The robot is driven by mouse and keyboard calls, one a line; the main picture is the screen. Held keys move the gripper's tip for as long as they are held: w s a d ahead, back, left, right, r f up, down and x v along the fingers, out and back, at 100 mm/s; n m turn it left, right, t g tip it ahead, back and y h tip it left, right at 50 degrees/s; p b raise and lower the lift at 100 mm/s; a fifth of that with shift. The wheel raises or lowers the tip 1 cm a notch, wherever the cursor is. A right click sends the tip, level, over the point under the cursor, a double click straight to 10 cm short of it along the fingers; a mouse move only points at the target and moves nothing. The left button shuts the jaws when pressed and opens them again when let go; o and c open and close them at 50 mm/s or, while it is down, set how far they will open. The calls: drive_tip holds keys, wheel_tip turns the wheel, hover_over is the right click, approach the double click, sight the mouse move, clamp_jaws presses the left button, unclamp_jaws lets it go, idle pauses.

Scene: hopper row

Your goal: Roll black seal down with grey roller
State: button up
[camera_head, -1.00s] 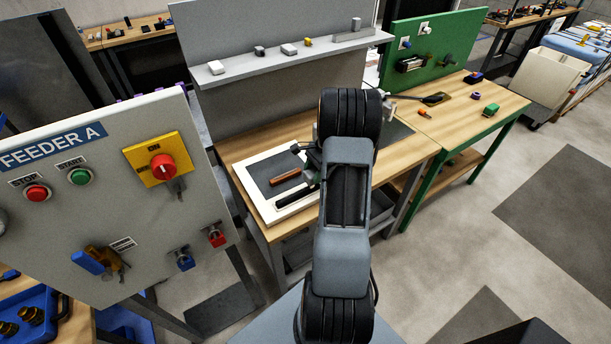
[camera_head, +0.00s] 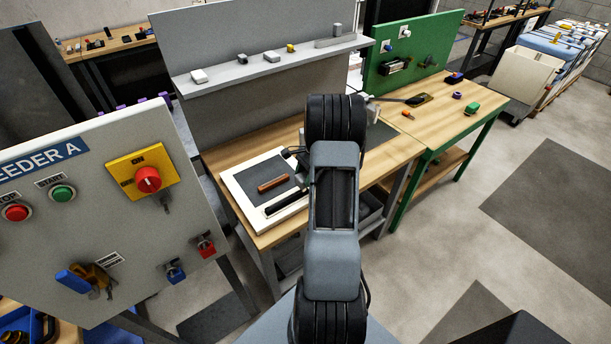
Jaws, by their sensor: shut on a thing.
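The black seal (camera_head: 287,202) is a dark strip lying along the front of a white-framed panel (camera_head: 237,188) on the wooden workbench. The panel has a dark grey middle, and a brown bar (camera_head: 272,184) lies on it. My gripper (camera_head: 300,158) is over the right side of the panel, mostly hidden behind my own arm. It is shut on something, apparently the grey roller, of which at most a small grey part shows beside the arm. I cannot tell whether the roller touches the seal.
A grey shelf (camera_head: 235,77) with several small parts stands behind the workbench (camera_head: 225,160). The Feeder A panel (camera_head: 110,225) stands close on the left. A green-framed bench (camera_head: 445,133) with small items is at the right. Open floor lies at the right.

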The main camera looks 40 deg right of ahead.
drive_tip(key=shift+f+b, duration=0.3)
drive_tip(key=shift+f, duration=0.15)
drive_tip(key=shift+f, duration=0.35)
idle(0.7)
drive_tip(key=shift+a, duration=0.1)
drive_tip(key=shift+w+a, duration=0.15)
drive_tip(key=shift+a, duration=0.95)
drive_tip(key=shift+w+a, duration=0.1)
drive_tip(key=shift+a, duration=1)
drive_tip(key=shift+a, duration=0.15)
drive_tip(key=shift+w+a, duration=0.2)
drive_tip(key=shift+a, duration=0.85)
drive_tip(key=shift+w+a, duration=0.15)
drive_tip(key=shift+a, duration=0.85)
drive_tip(key=shift+a, duration=0.1)
drive_tip(key=shift+w+a, duration=0.15)
drive_tip(key=shift+a, duration=0.9)
drive_tip(key=shift+w+a, duration=0.15)
drive_tip(key=shift+a, duration=0.9)
